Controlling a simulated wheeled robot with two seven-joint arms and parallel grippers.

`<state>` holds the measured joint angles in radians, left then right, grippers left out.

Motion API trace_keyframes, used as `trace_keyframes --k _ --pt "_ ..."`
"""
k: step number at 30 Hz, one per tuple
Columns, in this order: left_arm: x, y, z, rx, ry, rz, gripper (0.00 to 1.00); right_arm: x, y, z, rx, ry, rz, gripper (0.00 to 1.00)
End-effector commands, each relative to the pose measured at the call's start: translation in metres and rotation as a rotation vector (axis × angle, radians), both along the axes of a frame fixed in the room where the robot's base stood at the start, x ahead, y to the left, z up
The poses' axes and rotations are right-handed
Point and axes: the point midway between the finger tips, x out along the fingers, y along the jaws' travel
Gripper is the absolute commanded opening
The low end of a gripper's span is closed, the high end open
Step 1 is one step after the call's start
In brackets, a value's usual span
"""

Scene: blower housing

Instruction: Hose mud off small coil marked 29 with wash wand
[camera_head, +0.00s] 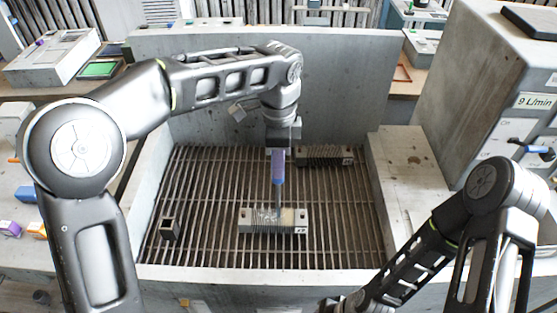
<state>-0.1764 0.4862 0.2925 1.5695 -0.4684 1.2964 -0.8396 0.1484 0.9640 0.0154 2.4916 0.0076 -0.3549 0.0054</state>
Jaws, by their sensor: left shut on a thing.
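My left gripper (279,147) points down over the wash basin, shut on the upper end of the wash wand. The wand (278,168) has a blue-purple handle and a thin grey lower tube. It hangs upright, its tip just over or at the near coil; contact is unclear. The near coil (258,222) is a ribbed block lying on the grate, with pale, whitish patches near the wand tip. A second ribbed coil (318,155) lies at the back of the grate, darker and browner. Both have small end tags too small to read. My right gripper is out of frame; its forearm enters at lower right.
The slatted grate (210,190) sits inside a grey basin with a high back wall (345,95). A small dark block (170,229) stands at the grate's left. A grey cabinet (480,90) labelled "9 L/min" stands right. The grate's right side is clear.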

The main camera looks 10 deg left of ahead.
Motion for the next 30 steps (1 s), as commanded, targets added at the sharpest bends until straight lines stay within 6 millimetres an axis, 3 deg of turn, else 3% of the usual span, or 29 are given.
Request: trace_keyframes --k 13,30 --pt "0.000 -0.002 0.000 0.000 -0.001 -0.001 0.00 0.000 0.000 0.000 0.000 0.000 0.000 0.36" --pt "0.003 -0.028 0.000 -0.001 -0.001 -0.001 0.00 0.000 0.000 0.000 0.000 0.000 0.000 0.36"
